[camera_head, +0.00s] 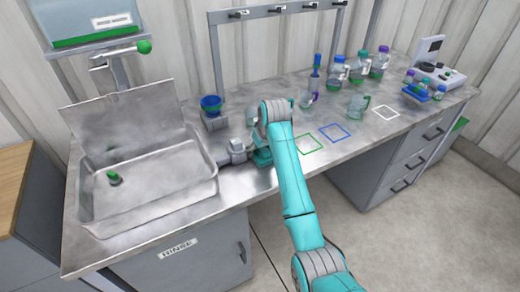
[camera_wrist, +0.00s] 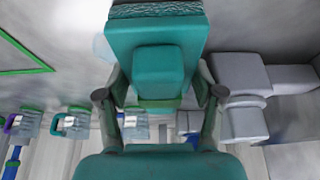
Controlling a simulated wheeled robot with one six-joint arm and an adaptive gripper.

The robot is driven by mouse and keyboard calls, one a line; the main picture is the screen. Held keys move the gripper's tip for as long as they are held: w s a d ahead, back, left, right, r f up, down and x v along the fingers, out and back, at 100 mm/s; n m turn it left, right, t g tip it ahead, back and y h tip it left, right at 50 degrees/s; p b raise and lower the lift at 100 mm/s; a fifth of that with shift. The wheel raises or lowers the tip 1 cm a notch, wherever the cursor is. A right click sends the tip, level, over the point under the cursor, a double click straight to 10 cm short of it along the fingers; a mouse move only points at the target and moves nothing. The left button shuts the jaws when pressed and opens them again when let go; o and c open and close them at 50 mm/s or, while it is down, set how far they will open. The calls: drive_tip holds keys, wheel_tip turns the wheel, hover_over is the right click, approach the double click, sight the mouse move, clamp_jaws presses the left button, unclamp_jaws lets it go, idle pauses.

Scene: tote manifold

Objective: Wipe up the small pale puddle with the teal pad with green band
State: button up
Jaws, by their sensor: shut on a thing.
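In the wrist view my gripper (camera_wrist: 160,94) is shut on the teal pad (camera_wrist: 158,38), with one finger on each side of its raised handle. The green band (camera_wrist: 160,104) shows at the handle's near end, and a dark rough layer edges the pad's far side. A small pale patch, likely the puddle (camera_wrist: 101,47), shows on the bench just left of the pad, partly hidden by it. In the head view the pad (camera_head: 262,157) is low at the bench, mostly behind my arm. I cannot tell whether it touches the surface. The puddle is not visible there.
A grey block-shaped fixture (camera_head: 236,151) stands close left of the pad, beside the sink (camera_head: 150,190). Green (camera_head: 308,144), blue (camera_head: 335,133) and white outlines mark the bench to the right. Bottles and a mug (camera_head: 357,105) stand farther right.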

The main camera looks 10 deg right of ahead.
drive_tip(key=shift+w+d+f, duration=0.15)
drive_tip(key=shift+d+f, duration=0.1)
drive_tip(key=shift+c, duration=0.3)
drive_tip(key=shift+w+d+r, duration=0.1)
drive_tip(key=shift+w+d, duration=0.25)
drive_tip(key=shift+d, duration=0.7)
drive_tip(key=shift+w+d+r, duration=0.1)
drive_tip(key=shift+w+d, duration=0.25)
drive_tip(key=shift+d, duration=0.75)
drive_tip(key=shift+w+d, duration=0.35)
drive_tip(key=shift+d, duration=0.7)
drive_tip(key=shift+r, duration=0.15)
drive_tip(key=shift+r, duration=2.9)
drive_tip(key=shift+r, duration=0.1)
wheel_tip(320, 180, up, 3)
drive_tip(key=shift+f, duration=0.1)
